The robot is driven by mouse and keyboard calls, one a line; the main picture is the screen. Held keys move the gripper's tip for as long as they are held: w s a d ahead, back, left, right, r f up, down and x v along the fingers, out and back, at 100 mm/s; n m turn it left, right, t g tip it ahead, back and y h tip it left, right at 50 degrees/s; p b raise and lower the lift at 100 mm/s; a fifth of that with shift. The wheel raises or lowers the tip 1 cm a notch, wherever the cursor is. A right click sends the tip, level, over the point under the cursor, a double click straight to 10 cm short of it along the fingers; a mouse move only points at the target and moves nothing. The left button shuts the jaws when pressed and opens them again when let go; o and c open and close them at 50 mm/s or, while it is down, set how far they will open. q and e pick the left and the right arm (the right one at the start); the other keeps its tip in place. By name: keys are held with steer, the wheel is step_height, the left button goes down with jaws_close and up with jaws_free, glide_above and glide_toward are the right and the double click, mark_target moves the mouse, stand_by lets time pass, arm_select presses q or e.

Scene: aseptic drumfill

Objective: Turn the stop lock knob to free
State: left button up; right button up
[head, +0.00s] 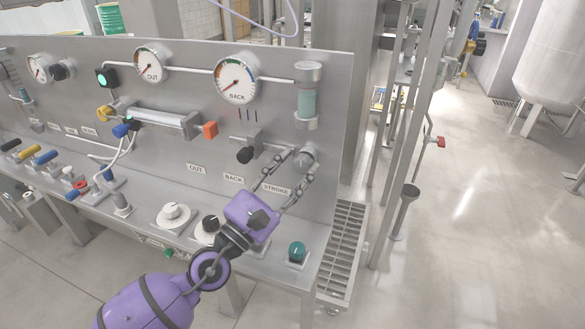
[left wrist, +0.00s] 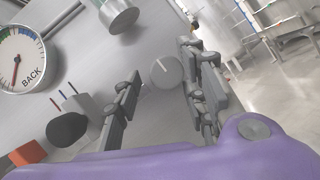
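A round grey knob (head: 307,155) with a pale pointer line sits on the upright steel panel, above the STROKE label. I see no label naming it the stop lock. In the left wrist view the knob (left wrist: 166,72) lies between my fingers, its line tilted to the upper left. My left gripper (head: 299,164) is open, its fingertips at the knob, one to each side. In the left wrist view the gripper (left wrist: 162,66) shows a gap between fingers and knob; I cannot tell whether either touches. My right gripper is not in view.
A black knob (head: 245,155) sits left of the grey one. A sight glass (head: 307,97) is mounted above it, with the BACK gauge (head: 236,79) to the upper left. Dials and a green button (head: 297,251) are on the ledge below. Open floor lies right.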

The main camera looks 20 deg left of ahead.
arm_select(q)
steer(key=c, duration=0.9)
steer(key=shift+r, duration=0.1)
